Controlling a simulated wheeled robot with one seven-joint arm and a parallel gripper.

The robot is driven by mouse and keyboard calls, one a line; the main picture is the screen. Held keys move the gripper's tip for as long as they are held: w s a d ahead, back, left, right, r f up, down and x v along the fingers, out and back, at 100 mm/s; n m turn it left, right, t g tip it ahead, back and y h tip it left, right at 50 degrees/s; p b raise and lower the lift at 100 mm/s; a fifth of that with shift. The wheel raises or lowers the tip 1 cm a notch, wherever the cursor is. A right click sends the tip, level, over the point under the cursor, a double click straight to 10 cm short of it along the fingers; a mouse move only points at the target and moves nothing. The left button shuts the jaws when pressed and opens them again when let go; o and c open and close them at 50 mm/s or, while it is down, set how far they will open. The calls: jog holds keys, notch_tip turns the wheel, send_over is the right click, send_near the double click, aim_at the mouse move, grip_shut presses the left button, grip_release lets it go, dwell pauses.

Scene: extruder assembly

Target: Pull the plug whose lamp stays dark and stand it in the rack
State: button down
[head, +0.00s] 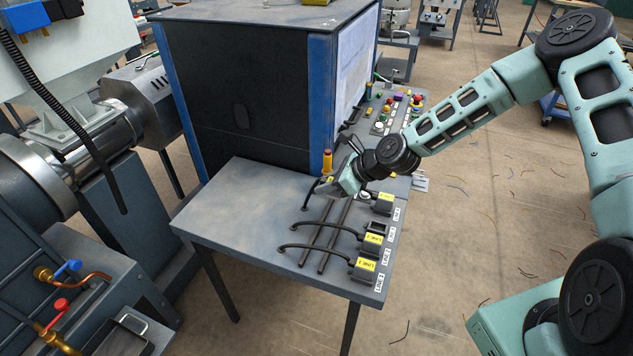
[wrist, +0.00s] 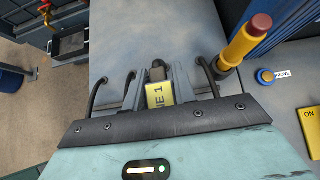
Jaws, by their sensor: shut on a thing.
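My gripper (head: 347,183) is over the far part of the grey table. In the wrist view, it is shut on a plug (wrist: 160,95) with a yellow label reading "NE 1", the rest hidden. Yellow-labelled plugs sit in a row along the right edge: one at the far end (head: 384,203), a middle one (head: 373,241) and a near one (head: 364,266). A dark socket (head: 376,228) between the far and middle plugs looks empty. Black cables curve left from the plugs. I cannot make out the lamps' states or clearly identify the rack.
Two dark parallel rails (head: 326,250) run along the grey table (head: 235,215). A yellow post (head: 327,161) with a reddish top stands at its back, close right of my gripper in the wrist view (wrist: 245,40). A large dark cabinet (head: 245,100) stands behind.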

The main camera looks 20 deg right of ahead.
aim_at(327, 212)
jog(key=shift+f+b, duration=3.2)
jog(key=shift+f, duration=0.25)
jog(key=shift+f, duration=0.55)
jog(key=c, duration=1.1)
grip_release()
jog(key=shift+o, duration=0.2)
jog(key=shift+d, duration=0.15)
jog(key=v, duration=1.7)
jog(key=shift+s+p, duration=0.15)
jog(key=shift+p, duration=0.2)
